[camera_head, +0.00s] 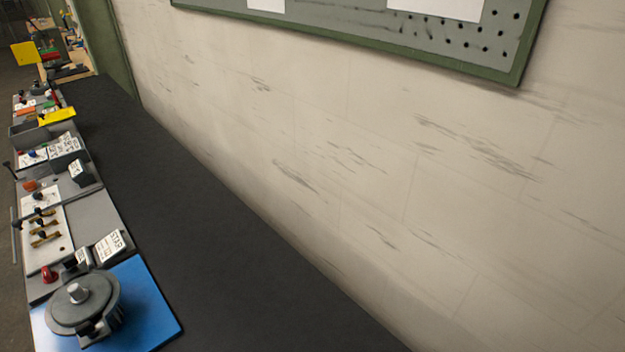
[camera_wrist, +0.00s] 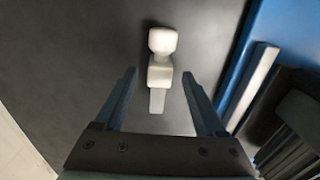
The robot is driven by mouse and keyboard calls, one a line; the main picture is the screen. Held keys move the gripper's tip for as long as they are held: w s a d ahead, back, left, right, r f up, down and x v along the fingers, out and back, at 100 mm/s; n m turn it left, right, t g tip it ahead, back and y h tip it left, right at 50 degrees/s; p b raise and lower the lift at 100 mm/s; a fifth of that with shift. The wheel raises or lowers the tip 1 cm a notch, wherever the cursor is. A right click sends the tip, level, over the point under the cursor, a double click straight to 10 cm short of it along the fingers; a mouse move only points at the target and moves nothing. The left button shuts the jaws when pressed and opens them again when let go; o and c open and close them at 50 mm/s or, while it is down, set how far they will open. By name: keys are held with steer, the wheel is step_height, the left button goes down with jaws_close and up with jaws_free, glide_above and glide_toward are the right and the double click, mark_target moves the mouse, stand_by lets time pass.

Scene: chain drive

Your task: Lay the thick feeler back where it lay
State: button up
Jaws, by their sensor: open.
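In the wrist view a pale piece (camera_wrist: 160,75) with a rounded knob, a square block and a narrow flat tongue shows against a dark grey surface. It looks like a feeler, but I cannot tell whether it is the thick one. My gripper (camera_wrist: 159,73) is open, with one finger on each side of this piece in the picture. Neither finger visibly touches it, and the height between them is hard to judge. My gripper is not seen in the head view, and I cannot pick out a feeler there.
A blue plate (camera_head: 158,298) with a round grey part (camera_head: 82,302) lies at the lower left of the head view. Grey panels with knobs and labels (camera_head: 110,245) line the bench behind it. The dark bench top (camera_head: 215,235) beside them is clear up to the pale wall (camera_head: 330,150).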

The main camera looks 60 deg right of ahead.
step_height(320, 180, up, 12)
steer(key=b, duration=0.1)
steer(key=shift+f, duration=0.15)
stand_by(0.3)
